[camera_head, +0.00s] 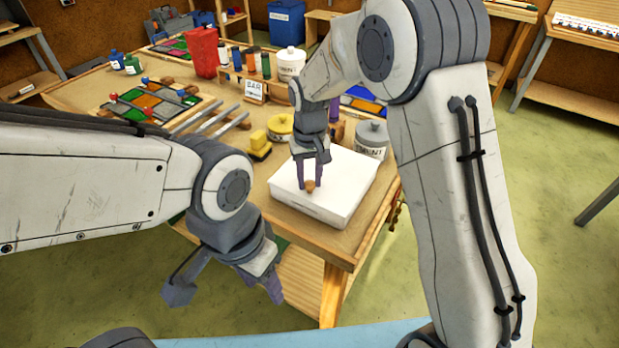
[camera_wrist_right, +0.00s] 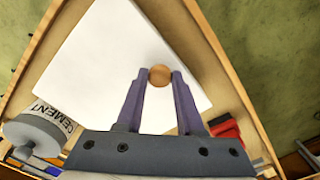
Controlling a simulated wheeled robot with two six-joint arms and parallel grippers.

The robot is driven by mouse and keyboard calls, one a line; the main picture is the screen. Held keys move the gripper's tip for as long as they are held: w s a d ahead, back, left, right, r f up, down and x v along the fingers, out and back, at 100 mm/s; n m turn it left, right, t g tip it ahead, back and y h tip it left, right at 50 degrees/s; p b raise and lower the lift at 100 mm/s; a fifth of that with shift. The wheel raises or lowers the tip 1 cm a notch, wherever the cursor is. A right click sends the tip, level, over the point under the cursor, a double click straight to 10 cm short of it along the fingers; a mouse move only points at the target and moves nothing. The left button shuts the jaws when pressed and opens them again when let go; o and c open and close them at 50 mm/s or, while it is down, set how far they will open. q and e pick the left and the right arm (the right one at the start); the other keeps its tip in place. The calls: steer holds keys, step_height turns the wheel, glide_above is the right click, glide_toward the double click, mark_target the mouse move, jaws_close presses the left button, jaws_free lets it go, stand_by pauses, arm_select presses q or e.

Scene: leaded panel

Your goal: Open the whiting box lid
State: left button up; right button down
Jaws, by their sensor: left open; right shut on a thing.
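The whiting box is a white, flat box (camera_head: 335,203) near the front right corner of the workbench. Its lid (camera_wrist_right: 112,62) lies flat on top and looks closed. A round wooden knob (camera_head: 310,186) stands on the lid; it also shows in the right wrist view (camera_wrist_right: 160,75). My right gripper (camera_head: 311,178) points down at the lid, its purple fingers (camera_wrist_right: 159,78) shut on the knob from both sides. My left gripper (camera_head: 228,287) is open and empty in front of the bench, away from the box.
A grey-lidded cement tub (camera_head: 371,140) stands right behind the box; its label also shows in the right wrist view (camera_wrist_right: 45,125). A yellow block brush (camera_head: 259,145) and a yellow-lidded tin (camera_head: 280,127) are behind left. Glass panels (camera_head: 150,101) lie further left. The bench edge is close in front.

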steer(key=shift+r, duration=0.1)
stand_by(0.7)
steer(key=shift+w+r+p, duration=0.1)
steer(key=shift+r+p, duration=0.3)
steer(key=shift+p, duration=0.25)
steer(key=w+d+r+g+y+p, duration=0.2)
steer(key=r+p, duration=0.3)
steer(key=p, duration=0.2)
steer(key=w+d+r+g+y+p, duration=0.1)
steer(key=w+r+g+y+p, duration=0.1)
steer(key=p, duration=0.5)
steer(key=shift+w+d+r+g, duration=0.4)
steer(key=shift+w+r+g, duration=0.35)
steer(key=shift+r, duration=0.6)
steer(key=shift+s, duration=0.1)
steer(key=c, duration=0.5)
jaws_free()
